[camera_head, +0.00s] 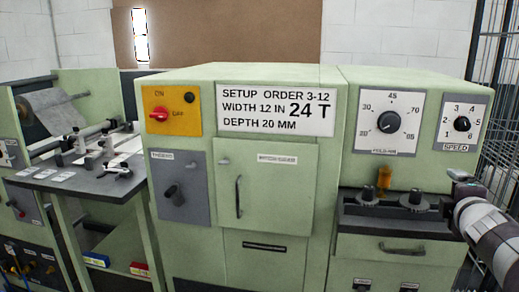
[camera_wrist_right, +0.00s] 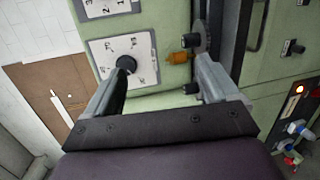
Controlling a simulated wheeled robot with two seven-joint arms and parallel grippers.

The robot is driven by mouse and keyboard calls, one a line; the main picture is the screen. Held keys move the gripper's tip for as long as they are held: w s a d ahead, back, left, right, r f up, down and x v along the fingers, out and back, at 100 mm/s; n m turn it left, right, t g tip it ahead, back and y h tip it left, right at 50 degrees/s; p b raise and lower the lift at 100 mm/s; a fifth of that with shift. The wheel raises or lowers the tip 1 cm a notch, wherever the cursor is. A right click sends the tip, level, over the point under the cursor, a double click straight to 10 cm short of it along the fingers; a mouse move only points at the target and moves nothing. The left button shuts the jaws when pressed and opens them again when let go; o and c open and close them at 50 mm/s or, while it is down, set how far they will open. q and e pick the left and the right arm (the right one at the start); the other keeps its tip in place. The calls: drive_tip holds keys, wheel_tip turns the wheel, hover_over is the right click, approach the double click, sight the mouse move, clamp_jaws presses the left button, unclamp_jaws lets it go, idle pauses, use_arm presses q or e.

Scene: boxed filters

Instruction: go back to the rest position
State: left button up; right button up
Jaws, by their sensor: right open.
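My right gripper (camera_head: 456,180) comes in from the right edge in the head view, in front of the right end of a green machine (camera_head: 270,82). In the right wrist view the right gripper (camera_wrist_right: 162,75) shows its two fingers spread apart with nothing between them. Beyond the fingers are a white dial plate with a black knob (camera_wrist_right: 126,64) and a small orange part (camera_wrist_right: 178,58). The fingers look apart from the machine, though the exact distance is unclear. My left gripper is not in view.
The machine's right unit has a large dial (camera_head: 389,122), a speed dial (camera_head: 461,124) and a ledge with an orange part (camera_head: 383,178). A wire cage (camera_head: 503,130) stands close at the far right. A bench with rods and clamps (camera_head: 95,180) is at left.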

drive_tip(key=s+a+f+m+g+y, duration=0.1)
drive_tip(key=s+a+f+m+g, duration=0.25)
drive_tip(key=f, duration=0.35)
drive_tip(key=s+a+f+m+g+y, duration=0.1)
drive_tip(key=s+a+f+m+g, duration=0.1)
drive_tip(key=f+m, duration=0.4)
drive_tip(key=s+a+f+m+g, duration=0.2)
drive_tip(key=s+a+f+m, duration=0.1)
drive_tip(key=f, duration=0.4)
drive_tip(key=s+a+f+m+g+y, duration=0.1)
drive_tip(key=s+a+f+g+y, duration=0.15)
drive_tip(key=s+a+f, duration=0.4)
drive_tip(key=s+a+f+m+g+y, duration=0.1)
drive_tip(key=s+a+f+g+y, duration=0.2)
drive_tip(key=s+a, duration=0.55)
wheel_tip(320, 180, up, 19)
drive_tip(key=w+a+h+p, duration=0.1)
drive_tip(key=w+p, duration=0.1)
drive_tip(key=p, duration=1.8)
drive_tip(key=shift+a, duration=0.2)
drive_tip(key=shift+h, duration=0.25)
